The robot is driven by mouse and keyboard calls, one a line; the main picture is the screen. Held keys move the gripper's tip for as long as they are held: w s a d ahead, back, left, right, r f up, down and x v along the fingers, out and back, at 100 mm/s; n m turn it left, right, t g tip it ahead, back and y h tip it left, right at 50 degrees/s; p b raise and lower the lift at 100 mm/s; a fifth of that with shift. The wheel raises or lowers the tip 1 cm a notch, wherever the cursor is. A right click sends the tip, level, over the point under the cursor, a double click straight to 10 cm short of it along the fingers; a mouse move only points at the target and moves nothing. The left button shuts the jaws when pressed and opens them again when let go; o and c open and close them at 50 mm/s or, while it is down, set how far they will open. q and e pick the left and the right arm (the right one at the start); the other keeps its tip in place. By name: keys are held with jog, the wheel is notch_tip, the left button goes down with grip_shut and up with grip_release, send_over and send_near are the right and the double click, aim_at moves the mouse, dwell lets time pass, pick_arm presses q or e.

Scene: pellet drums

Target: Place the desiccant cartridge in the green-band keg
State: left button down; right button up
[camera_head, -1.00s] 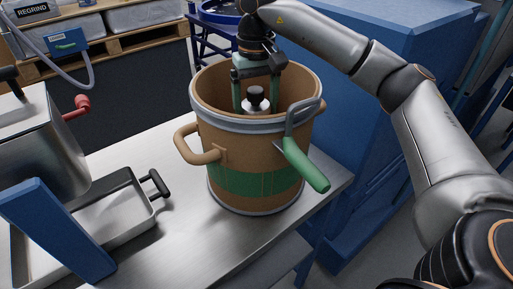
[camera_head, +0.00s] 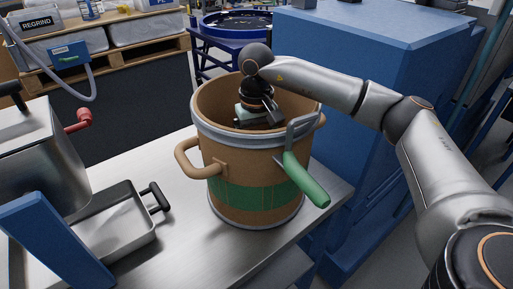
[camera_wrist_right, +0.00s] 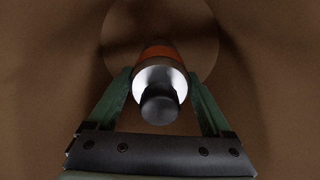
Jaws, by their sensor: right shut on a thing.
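The green-band keg (camera_head: 255,197) is brown with a green band and stands upright and open on the metal bench. My right gripper reaches down inside it; its fingers are hidden by the keg wall in the head view. In the right wrist view my right gripper (camera_wrist_right: 160,92) is shut on the desiccant cartridge (camera_wrist_right: 158,75), which has a black cap, a silver shoulder and an orange band. The cartridge points down toward the round keg floor (camera_wrist_right: 195,35); I cannot tell whether it touches it. My left gripper is not in view.
A green-handled lever (camera_head: 305,180) sticks out at the keg's front right, and a brown side handle (camera_head: 190,160) at its left. A metal tray (camera_head: 122,225) and a steel box stand to the left. A blue cabinet (camera_head: 350,60) is behind.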

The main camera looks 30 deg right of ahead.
jog(key=shift+f, duration=0.35)
jog(key=o, duration=1.5)
jog(key=shift+r, duration=0.5)
notch_tip(320, 180, up, 12)
jog(key=shift+r+p, duration=0.1)
jog(key=shift+p, duration=0.35)
